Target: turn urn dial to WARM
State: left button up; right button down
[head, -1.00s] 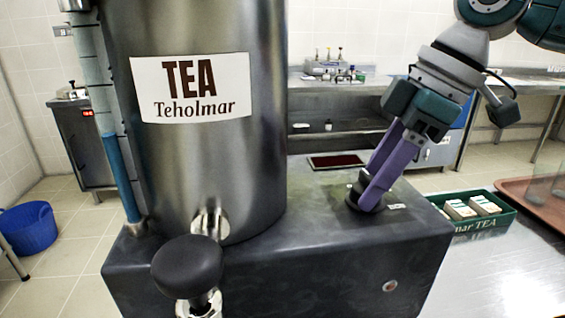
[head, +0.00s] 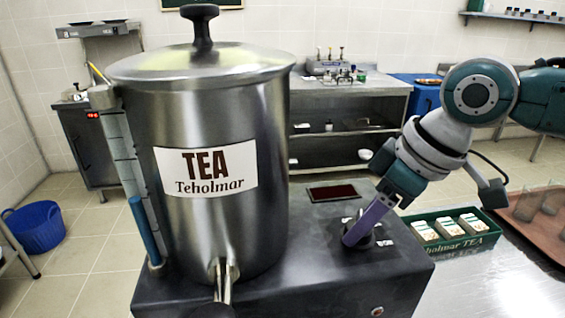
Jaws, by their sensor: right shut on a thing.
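The tea urn (head: 240,130) is a tall steel cylinder with a lid and a white TEA label, standing on a dark base (head: 290,275). The urn dial (head: 362,241) is a dark round knob on top of the base, right of the cylinder. My right gripper (head: 354,238) reaches down from the right, its purple fingers shut on the dial. The fingers hide much of the dial, and the small white markings beside it are too small to read. My left gripper is not in view.
A dark flat panel (head: 333,193) lies on the base behind the dial. A green box of white packets (head: 450,233) and a brown tray with glasses (head: 525,218) stand to the right. A sight tube (head: 125,160) runs up the urn's left side. The steel counter (head: 480,285) is clear in front.

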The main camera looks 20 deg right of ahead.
jog(key=m+p, duration=0.1)
jog(key=p, duration=0.1)
jog(key=m+h+p, duration=0.1)
jog(key=m, duration=0.1)
jog(key=m+p, duration=0.1)
jog(key=p, duration=0.1)
jog(key=shift+a+r+t+p, duration=0.25)
jog(key=shift+r+t+p, duration=0.05)
jog(key=shift+r+p, duration=0.05)
jog(key=m+p, duration=0.1)
jog(key=m+h+p, duration=0.1)
jog(key=shift+f+m, duration=0.2)
jog(key=shift+m, duration=0.1)
jog(key=shift+h, duration=0.3)
jog(key=shift+f+m, duration=0.1)
jog(key=shift+m, duration=0.2)
jog(key=shift+c, duration=1.5)
grip_release()
jog(key=shift+p, duration=0.3)
